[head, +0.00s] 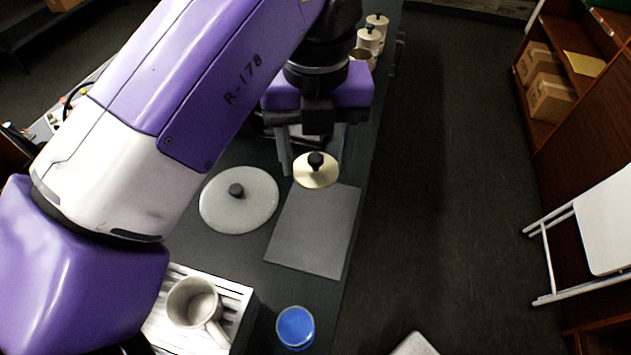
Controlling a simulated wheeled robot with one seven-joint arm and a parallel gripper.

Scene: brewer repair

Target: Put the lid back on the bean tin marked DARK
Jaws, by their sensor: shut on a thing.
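My gripper (312,160) points down over the dark counter, shut on a round cream lid (302,176) with a black knob. The lid is held roughly level near the grey mat; its exact height above it I cannot tell. At the far end of the counter stand two cream tins with lids and dark knobs, a rear one (377,24) and a nearer one (369,39). A third tin (361,55), closest of the row, appears to have no lid and is partly hidden by my arm. No marking on the tins is readable.
A large grey round lid (255,212) with a dark knob lies left of the grey mat (312,235). A pale mug (193,300) stands on a slatted tray (243,300), near a blue-topped round container (295,327). Open floor (440,180) lies right of the counter.

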